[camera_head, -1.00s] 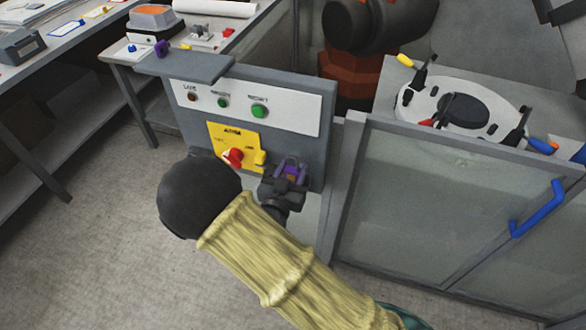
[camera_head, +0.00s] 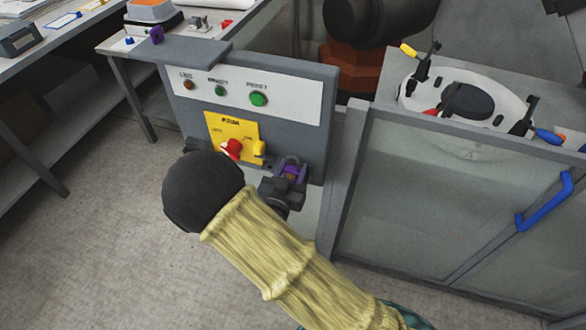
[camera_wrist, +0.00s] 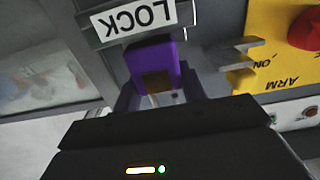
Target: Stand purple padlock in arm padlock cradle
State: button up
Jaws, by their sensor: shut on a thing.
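The purple padlock (camera_head: 291,172) is in my gripper (camera_head: 286,179), in front of the lower right part of the grey control panel. In the wrist view the purple padlock (camera_wrist: 152,60) has a brownish patch near its lower part. My gripper (camera_wrist: 156,90) is shut on it, with a finger on each side. The padlock appears just beside a white LOCK label (camera_wrist: 134,20), which reads upside down there and partly overlaps it in view. I cannot clearly make out the arm padlock cradle; the padlock and gripper may hide it. I cannot tell whether the padlock touches the panel.
The yellow ARM plate (camera_head: 222,128) with a red knob (camera_head: 231,149) is left of the padlock. A grey bracket (camera_wrist: 236,54) juts out beside it in the wrist view. A glazed guard (camera_head: 405,200) with a blue handle (camera_head: 544,203) stands right. Another purple item (camera_head: 157,35) is on the bench.

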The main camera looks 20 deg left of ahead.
jog(key=shift+s+a, duration=0.1)
jog(key=shift+s, duration=0.1)
jog(key=shift+w, duration=0.15)
jog(key=shift+f+b, duration=0.8)
jog(key=shift+f, duration=0.25)
dwell(0.5)
jog(key=o, duration=1.1)
